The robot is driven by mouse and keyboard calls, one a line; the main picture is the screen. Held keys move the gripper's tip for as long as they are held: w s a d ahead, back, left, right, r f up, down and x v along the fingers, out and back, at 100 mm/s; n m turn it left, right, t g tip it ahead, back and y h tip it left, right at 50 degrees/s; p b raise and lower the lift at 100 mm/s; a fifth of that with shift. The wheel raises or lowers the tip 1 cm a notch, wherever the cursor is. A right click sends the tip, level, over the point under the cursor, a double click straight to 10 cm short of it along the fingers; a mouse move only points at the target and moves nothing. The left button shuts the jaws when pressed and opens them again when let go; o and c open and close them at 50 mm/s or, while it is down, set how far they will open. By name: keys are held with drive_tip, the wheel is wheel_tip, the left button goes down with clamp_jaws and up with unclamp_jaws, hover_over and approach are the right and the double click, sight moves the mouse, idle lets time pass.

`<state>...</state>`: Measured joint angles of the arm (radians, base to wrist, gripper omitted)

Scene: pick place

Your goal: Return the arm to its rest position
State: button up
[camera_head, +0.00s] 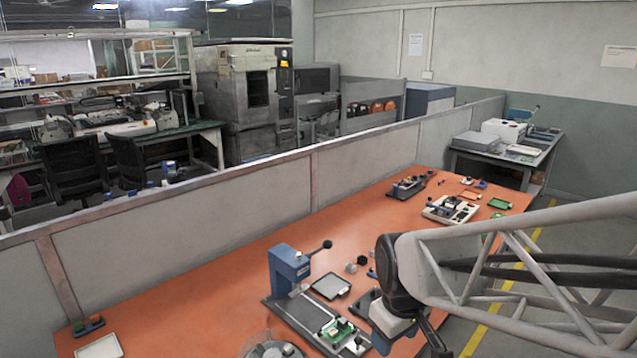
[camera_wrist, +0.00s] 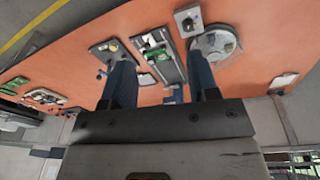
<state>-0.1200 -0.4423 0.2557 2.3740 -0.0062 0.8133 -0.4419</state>
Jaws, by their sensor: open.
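My gripper (camera_wrist: 160,72) is open in the wrist view, with its two dark fingers spread apart and nothing between them. Beyond the fingers lies the orange table (camera_wrist: 265,60), with a dark plate carrying a green board (camera_wrist: 157,54) seen through the gap. In the head view my arm reaches in from the right, its wrist above the right edge of the orange table (camera_head: 200,310). The fingertips are not clear in that view.
A blue lever press (camera_head: 288,268) stands on the table left of my wrist. A grey-rimmed tray (camera_head: 331,286), a round grey device (camera_head: 270,347) and a white tray (camera_head: 100,347) are also there. A grey partition (camera_head: 190,205) runs along the far edge. Table left of the press is mostly clear.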

drive_tip(key=s+d+r+m, duration=0.2)
drive_tip(key=s+r+m, duration=0.1)
drive_tip(key=s, duration=0.2)
drive_tip(key=s+d+r+m+t, duration=0.1)
drive_tip(key=s+d+r+m, duration=0.2)
drive_tip(key=s, duration=0.2)
drive_tip(key=shift+s+r+m, duration=0.25)
drive_tip(key=shift+m, duration=0.05)
